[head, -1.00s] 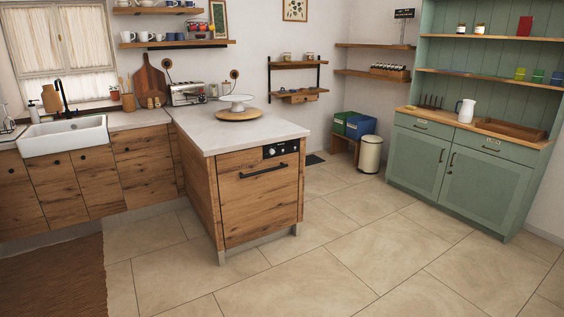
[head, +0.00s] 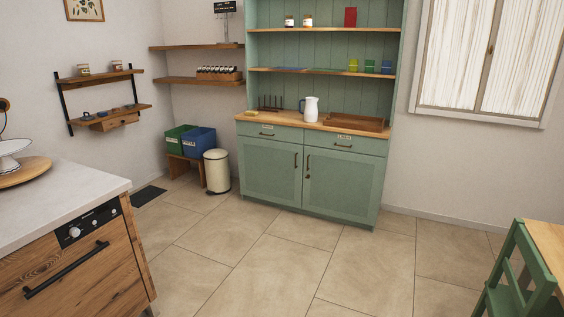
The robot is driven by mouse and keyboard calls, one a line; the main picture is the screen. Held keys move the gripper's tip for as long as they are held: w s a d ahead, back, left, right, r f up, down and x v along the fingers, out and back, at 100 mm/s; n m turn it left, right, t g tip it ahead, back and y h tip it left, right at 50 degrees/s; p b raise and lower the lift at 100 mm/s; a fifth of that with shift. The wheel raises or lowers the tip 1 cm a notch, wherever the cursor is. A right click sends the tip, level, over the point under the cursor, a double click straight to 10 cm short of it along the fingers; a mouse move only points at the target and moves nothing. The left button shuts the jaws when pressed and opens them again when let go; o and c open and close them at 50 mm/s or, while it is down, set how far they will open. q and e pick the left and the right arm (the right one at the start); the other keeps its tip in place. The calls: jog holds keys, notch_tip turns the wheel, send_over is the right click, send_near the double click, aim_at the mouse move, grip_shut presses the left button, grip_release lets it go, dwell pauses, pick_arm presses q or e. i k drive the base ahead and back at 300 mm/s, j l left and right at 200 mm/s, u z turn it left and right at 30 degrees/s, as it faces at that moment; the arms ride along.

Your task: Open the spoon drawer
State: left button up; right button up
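A green hutch (head: 257,175) stands against the back wall in the head view. Below its wooden counter are two shut drawers side by side, a left drawer (head: 285,133) and a right drawer (head: 366,145). Each has a dark handle and a small label, too small to read, so I cannot tell which is the spoon drawer. Two shut cupboard doors are below them. Neither of my grippers is in view.
A wooden-fronted counter unit (head: 85,265) stands at the near left. A cream bin (head: 217,172) and a bench with green and blue boxes are left of the hutch. A green chair (head: 515,275) and table are at the right. The tiled floor (head: 280,265) before the hutch is clear.

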aim_at(288, 134)
jog(key=i+z, duration=0.1)
jog(key=i, duration=2.4)
jog(key=i+u, duration=0.15)
jog(key=i, duration=0.35)
jog(key=i+l+u, duration=0.15)
jog(key=i, duration=0.35)
jog(key=i+l+u, duration=0.15)
jog(key=i, duration=0.35)
jog(key=i+l+u, duration=0.2)
jog(key=i+u, duration=0.15)
jog(key=i+l+u, duration=0.3)
jog(key=i, duration=0.15)
jog(key=i+l+u, duration=0.35)
